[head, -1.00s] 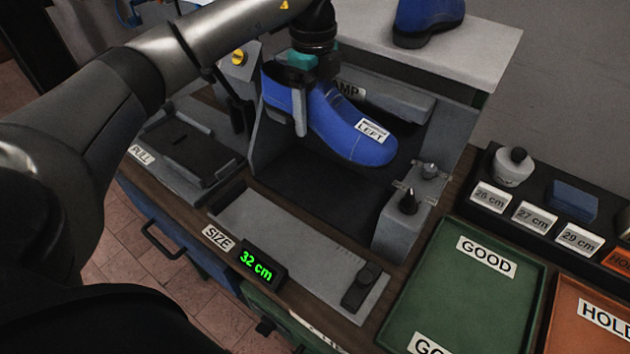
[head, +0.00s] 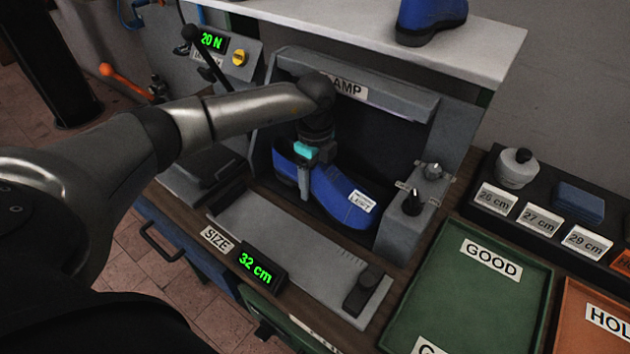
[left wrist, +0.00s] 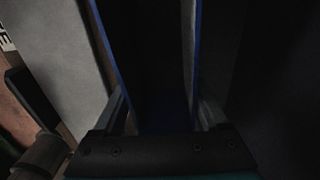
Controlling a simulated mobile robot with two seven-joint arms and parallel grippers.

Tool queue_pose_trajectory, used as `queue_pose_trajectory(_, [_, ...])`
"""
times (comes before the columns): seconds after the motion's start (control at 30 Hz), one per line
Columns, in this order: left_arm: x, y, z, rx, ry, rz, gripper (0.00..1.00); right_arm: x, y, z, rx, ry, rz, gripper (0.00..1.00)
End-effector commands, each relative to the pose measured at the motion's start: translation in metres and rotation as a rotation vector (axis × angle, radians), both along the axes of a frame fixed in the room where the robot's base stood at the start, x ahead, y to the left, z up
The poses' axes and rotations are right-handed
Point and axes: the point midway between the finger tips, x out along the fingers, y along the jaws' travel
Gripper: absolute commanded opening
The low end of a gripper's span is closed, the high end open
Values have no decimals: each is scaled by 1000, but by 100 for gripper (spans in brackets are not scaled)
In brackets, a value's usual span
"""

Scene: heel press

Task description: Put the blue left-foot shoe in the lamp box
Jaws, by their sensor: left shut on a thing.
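The blue shoe (head: 330,190), with a white LEFT label near its toe, is inside the dark opening of the lamp box (head: 388,92). My left gripper (head: 304,182) is shut on the heel end of the shoe. The shoe looks low in the box, but I cannot tell whether its sole touches the floor there. In the left wrist view, the blue shoe walls (left wrist: 198,60) rise dark between my left gripper's fingers (left wrist: 165,112). My right gripper is not in view.
A size gauge (head: 265,263) reading 32 cm lies in front of the box. A green GOOD tray (head: 480,300) and an orange HOLD tray (head: 600,335) are at the right. Another blue shoe (head: 430,18) stands on the shelf above. Knobs (head: 412,203) sit right of the opening.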

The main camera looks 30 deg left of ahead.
Motion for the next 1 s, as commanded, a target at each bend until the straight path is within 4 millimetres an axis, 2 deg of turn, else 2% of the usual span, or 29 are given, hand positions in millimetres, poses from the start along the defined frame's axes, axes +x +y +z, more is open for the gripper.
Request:
queue_pose_trajectory(0.07, [1, -1, -5, -2, -3, -1, 0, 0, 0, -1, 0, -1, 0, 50])
queue_pose_trajectory(0.37, [1, -1, -7, -2, -3, -1, 0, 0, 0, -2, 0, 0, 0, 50])
queue_pose_trajectory(0.4, [0, 0, -8, -1, -1, -1, 77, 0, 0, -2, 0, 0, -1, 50])
queue_pose_trajectory(0.6, [0, 0, -8, -1, -1, -1, 100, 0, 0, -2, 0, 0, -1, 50])
queue_pose_trajectory(0.87, [0, 0, -6, 0, -1, -1, 100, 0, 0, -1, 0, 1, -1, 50])
queue_pose_trajectory(1.0, [1, 0, 7, 0, -4, 0, 100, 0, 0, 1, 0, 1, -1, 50])
